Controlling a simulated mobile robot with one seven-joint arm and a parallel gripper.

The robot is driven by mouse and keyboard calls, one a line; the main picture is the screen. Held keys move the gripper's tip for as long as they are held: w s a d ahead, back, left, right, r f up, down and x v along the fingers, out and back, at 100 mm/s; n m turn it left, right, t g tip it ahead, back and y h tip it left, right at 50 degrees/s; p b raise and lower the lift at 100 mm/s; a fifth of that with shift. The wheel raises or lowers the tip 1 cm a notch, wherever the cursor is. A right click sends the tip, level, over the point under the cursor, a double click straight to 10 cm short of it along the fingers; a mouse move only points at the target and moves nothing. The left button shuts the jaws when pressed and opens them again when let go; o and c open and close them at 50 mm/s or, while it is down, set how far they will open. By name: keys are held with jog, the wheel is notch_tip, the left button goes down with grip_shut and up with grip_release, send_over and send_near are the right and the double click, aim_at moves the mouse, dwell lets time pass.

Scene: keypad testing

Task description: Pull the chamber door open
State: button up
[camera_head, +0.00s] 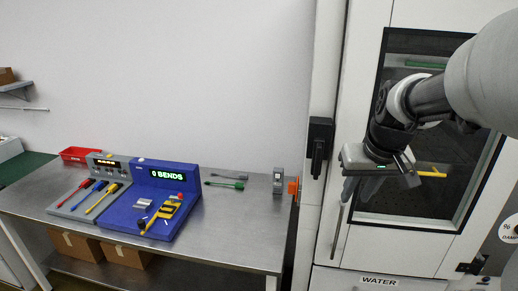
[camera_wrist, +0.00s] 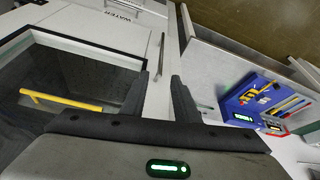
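The chamber door (camera_head: 411,232) is a white panel with a dark window (camera_head: 400,200), and it looks shut. It also shows at the left in the wrist view (camera_wrist: 110,48). A thin metal bar handle (camera_head: 338,230) stands near the door's left edge. The handle (camera_wrist: 161,54) lies ahead of the fingertips in the wrist view. My gripper (camera_head: 356,192) is in front of the door's left side, a little above the visible part of the handle. In the wrist view my gripper (camera_wrist: 160,80) has its fingers apart with nothing clearly between them. The handle's upper end is hidden in the head view.
A steel table (camera_head: 240,215) stands left of the chamber, bearing a blue console (camera_head: 125,212), a grey tool panel and a red bin (camera_head: 75,154). A black latch (camera_head: 319,140) is on the chamber frame. A drawer marked WATER (camera_head: 379,281) is below. A yellow bar (camera_wrist: 60,103) shows inside the window.

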aim_at(340, 223)
jog(key=x, duration=0.8)
jog(key=b+x, duration=0.1)
jog(key=x, duration=0.7)
jog(key=shift+s+a+f, duration=0.1)
jog(key=shift+s+f, duration=0.05)
jog(key=shift+f, duration=0.25)
grip_shut()
